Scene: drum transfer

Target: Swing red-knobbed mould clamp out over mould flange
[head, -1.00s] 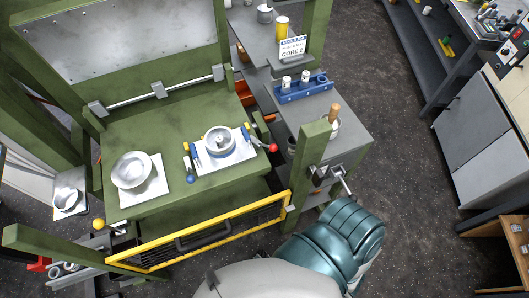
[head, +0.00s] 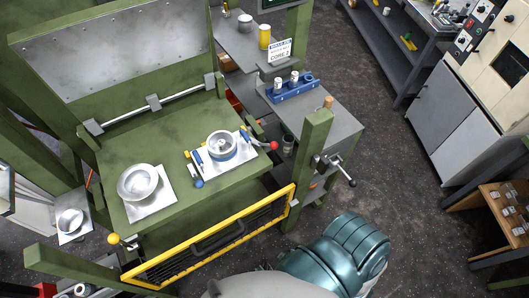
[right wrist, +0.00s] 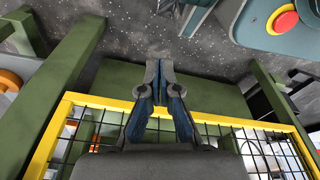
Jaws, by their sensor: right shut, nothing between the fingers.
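The mould (head: 221,147) is a round metal piece with a blue band on a light plate on the green press bed. The red-knobbed clamp (head: 273,146) is at the plate's right side, with its red knob pointing right, away from the mould. Whether its arm overlaps the flange is too small to tell. A blue-knobbed clamp (head: 198,183) is at the plate's lower left. My right gripper (right wrist: 157,66) is shut and empty in the right wrist view, above the yellow-framed mesh guard (right wrist: 213,122), apart from the clamp. My left gripper is not in view.
A metal bowl on a plate (head: 138,182) stands on the bed's left. The yellow-edged guard (head: 205,238) runs along the front edge. A green post (head: 308,165) rises at the right front, beside a grey side table (head: 343,122). The bed between bowl and mould is clear.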

